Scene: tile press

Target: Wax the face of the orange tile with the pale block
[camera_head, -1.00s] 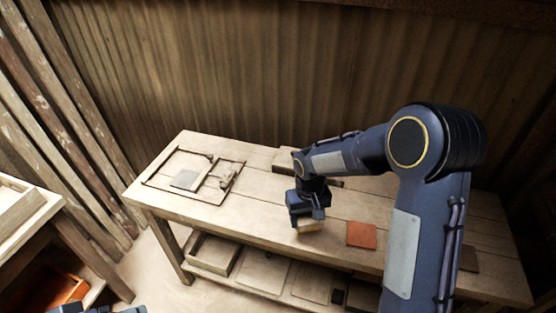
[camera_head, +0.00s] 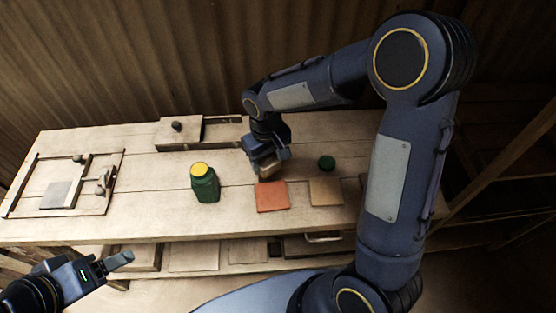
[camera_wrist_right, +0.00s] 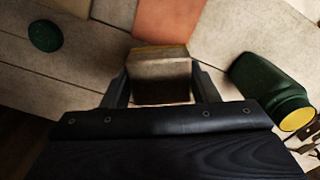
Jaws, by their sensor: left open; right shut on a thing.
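The orange tile (camera_head: 272,197) lies flat on the bench, and its edge also shows at the top of the right wrist view (camera_wrist_right: 168,20). My right gripper (camera_head: 268,168) is shut on the pale block (camera_wrist_right: 160,68), just behind the tile in the head view. The block is mostly hidden by the gripper in the head view; in the right wrist view it sits between both fingers, close to the tile's edge. Whether it touches the bench I cannot tell. My left gripper (camera_head: 112,264) is open and empty, low at the left in front of the bench.
A green bottle with a yellow cap (camera_head: 203,184) stands left of the tile. A tan tile (camera_head: 326,191) lies right of it, with a round green lid (camera_head: 327,162) behind. A framed jig (camera_head: 111,195) is at the far left. A wooden box (camera_head: 179,133) stands at the back.

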